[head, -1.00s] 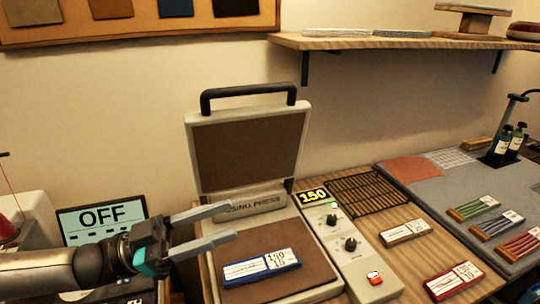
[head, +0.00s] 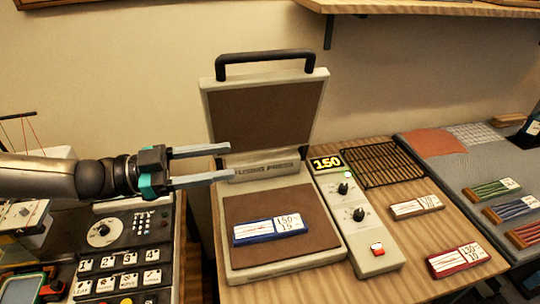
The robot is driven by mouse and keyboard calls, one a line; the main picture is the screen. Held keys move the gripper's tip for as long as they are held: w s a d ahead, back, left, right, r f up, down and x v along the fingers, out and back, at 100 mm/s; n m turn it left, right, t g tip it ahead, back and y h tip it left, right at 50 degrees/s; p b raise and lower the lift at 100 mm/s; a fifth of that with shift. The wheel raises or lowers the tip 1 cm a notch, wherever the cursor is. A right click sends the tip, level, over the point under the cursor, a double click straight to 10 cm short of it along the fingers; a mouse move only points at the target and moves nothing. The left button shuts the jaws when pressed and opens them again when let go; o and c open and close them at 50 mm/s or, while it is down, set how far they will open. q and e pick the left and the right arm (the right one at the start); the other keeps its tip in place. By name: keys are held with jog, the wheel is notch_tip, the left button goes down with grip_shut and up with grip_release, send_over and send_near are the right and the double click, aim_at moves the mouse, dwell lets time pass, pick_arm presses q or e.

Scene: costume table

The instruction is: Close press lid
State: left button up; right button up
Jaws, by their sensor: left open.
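The fusing press (head: 285,262) stands on the wooden table with its lid (head: 264,112) raised and leaning slightly back. The lid has a brown inner pad and a black handle (head: 264,62) along its top edge. A blue-edged card (head: 270,230) marked 150 and 15 lies on the brown lower pad. My left gripper (head: 230,162) is open and empty, its fingers pointing right in front of the lower part of the lid, and its fingertips overlap the press in the picture. I cannot tell whether they touch it. My right gripper is not in view.
Right of the press is a control panel (head: 358,225) with a 150 display, knobs and a red switch. Beyond are a black wire rack (head: 380,164), a tan card (head: 416,206) and a red card (head: 458,260). A shelf (head: 450,8) hangs above right. A keypad machine (head: 122,240) stands at left.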

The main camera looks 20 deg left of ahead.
pick_arm(q)
jog(key=b+x, duration=0.1)
jog(key=x, duration=0.8)
jog(key=shift+w+d, duration=0.2)
grip_shut()
dwell(0.5)
dwell(0.9)
